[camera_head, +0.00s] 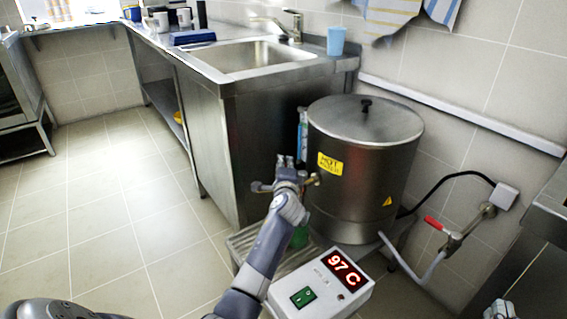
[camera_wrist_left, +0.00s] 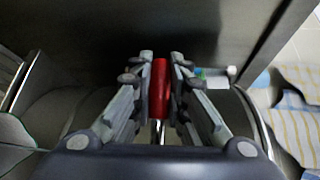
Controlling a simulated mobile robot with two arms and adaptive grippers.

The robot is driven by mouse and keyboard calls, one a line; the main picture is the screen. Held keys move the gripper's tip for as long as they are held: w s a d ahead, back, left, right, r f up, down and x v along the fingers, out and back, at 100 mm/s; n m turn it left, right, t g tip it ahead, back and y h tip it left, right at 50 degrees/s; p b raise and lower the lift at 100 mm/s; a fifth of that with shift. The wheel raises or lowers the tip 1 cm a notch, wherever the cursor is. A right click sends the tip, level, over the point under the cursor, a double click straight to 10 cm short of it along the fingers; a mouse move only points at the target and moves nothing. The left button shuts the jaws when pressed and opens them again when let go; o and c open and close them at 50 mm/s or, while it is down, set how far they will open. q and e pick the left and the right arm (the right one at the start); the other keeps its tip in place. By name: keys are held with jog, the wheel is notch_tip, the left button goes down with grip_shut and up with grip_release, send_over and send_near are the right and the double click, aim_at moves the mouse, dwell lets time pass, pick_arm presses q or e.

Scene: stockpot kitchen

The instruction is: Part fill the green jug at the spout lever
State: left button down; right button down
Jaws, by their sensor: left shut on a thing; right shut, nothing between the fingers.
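My left gripper (camera_head: 287,163) is at the brass spout (camera_head: 314,180) on the front of the steel stockpot (camera_head: 365,150). In the left wrist view its fingers (camera_wrist_left: 161,58) are shut on a red lever handle (camera_wrist_left: 160,92), which stands between them. The green jug (camera_head: 300,237) is below the spout, by the slatted drip tray (camera_head: 240,246). My left forearm hides most of it, so its water level cannot be seen. My right gripper (camera_head: 499,309) shows only in part at the bottom right edge, shut and empty, away from the pot.
A control box (camera_head: 322,287) reading 97 C stands in front of the pot. A yellow HOT label (camera_head: 330,163) is on the pot. A red-handled wall valve (camera_head: 436,224) with a hose is at right. The sink counter (camera_head: 262,100) stands behind. The floor at left is clear.

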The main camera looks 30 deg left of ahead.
pick_arm(q)
jog(key=shift+w+r+h+p, duration=0.2)
jog(key=shift+r+h+p, duration=0.1)
jog(key=shift+p, duration=0.25)
jog(key=shift+w+m+t+h+p, duration=0.2)
jog(key=shift+m+t+h+p, duration=0.15)
jog(key=shift+m+p, duration=0.3)
pick_arm(e)
jog(key=s+d+f+g+h, duration=0.1)
jog(key=s+f+g, duration=0.15)
jog(key=f, duration=0.35)
jog(key=s+d+f+g+h, duration=0.1)
jog(key=s+d+f+g, duration=0.1)
jog(key=f+g, duration=0.25)
pick_arm(q)
jog(key=shift+w+d+f+m+t+h+p, duration=0.15)
jog(key=shift+w+m+t+h+p, duration=0.3)
jog(key=shift+h+p, duration=0.6)
pick_arm(e)
jog(key=s+d+f+g+h, duration=0.2)
jog(key=s+f+g, duration=0.4)
jog(key=s, duration=0.5)
jog(key=shift+d+f+m+g, duration=0.3)
jog(key=shift+d+f+m, duration=0.1)
jog(key=shift+d+f, duration=0.5)
pick_arm(q)
jog(key=shift+s, duration=0.1)
